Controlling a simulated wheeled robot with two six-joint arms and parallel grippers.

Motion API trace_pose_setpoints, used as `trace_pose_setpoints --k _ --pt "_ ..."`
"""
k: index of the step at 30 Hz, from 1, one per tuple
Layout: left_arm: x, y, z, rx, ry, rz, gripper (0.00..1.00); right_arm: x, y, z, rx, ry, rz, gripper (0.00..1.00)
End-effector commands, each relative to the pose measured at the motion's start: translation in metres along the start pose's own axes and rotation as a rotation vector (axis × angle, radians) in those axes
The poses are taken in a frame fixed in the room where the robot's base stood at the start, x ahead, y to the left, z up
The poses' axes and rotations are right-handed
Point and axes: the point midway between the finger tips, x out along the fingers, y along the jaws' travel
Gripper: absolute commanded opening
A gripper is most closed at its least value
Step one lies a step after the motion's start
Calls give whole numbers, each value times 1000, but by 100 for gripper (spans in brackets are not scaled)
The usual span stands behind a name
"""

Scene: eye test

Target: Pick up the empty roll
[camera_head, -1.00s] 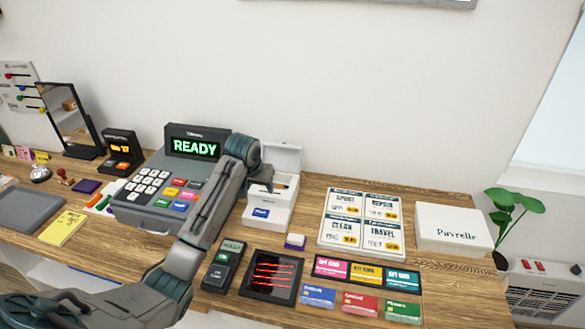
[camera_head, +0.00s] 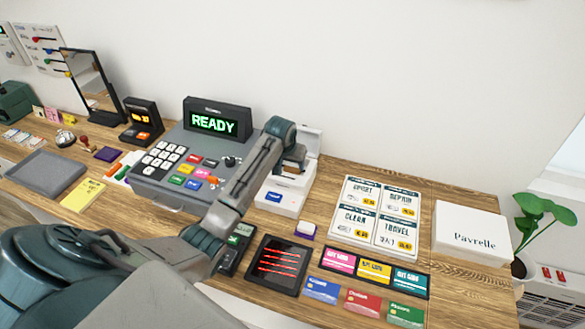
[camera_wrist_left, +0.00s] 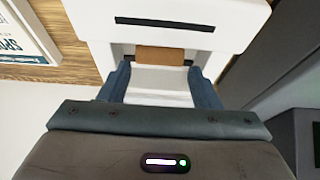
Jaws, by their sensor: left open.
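The empty roll (camera_wrist_left: 160,54) is a short brown cardboard tube. It shows in the left wrist view inside the open white printer (camera_wrist_left: 225,30), just below a long black slot. In the head view the printer (camera_head: 280,202) stands right of the cash register, lid up, with a blue label on its front. My left gripper (camera_head: 291,164) is over the printer's opening and hides most of the roll there. In the wrist view its two blue-grey fingers (camera_wrist_left: 160,72) are open, one at each side of the roll, with a gap between them. My right gripper is out of view.
The cash register (camera_head: 165,178) reading READY stands close left of my left arm. Bare wood shows behind the board.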

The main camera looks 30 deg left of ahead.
Motion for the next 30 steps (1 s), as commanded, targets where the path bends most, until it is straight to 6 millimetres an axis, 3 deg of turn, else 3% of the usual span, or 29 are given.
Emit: trace_pose_setpoints --k 3,9,17,21,30 --pt "12 2 1 0 -6 2 57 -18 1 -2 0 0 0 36" --pt "32 1 0 0 -2 1 57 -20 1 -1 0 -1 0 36" --pt "35 1 1 0 0 1 57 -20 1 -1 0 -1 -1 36" --pt "35 1 1 0 -1 1 32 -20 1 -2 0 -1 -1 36" --pt "35 1 1 0 -1 1 30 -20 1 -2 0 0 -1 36"
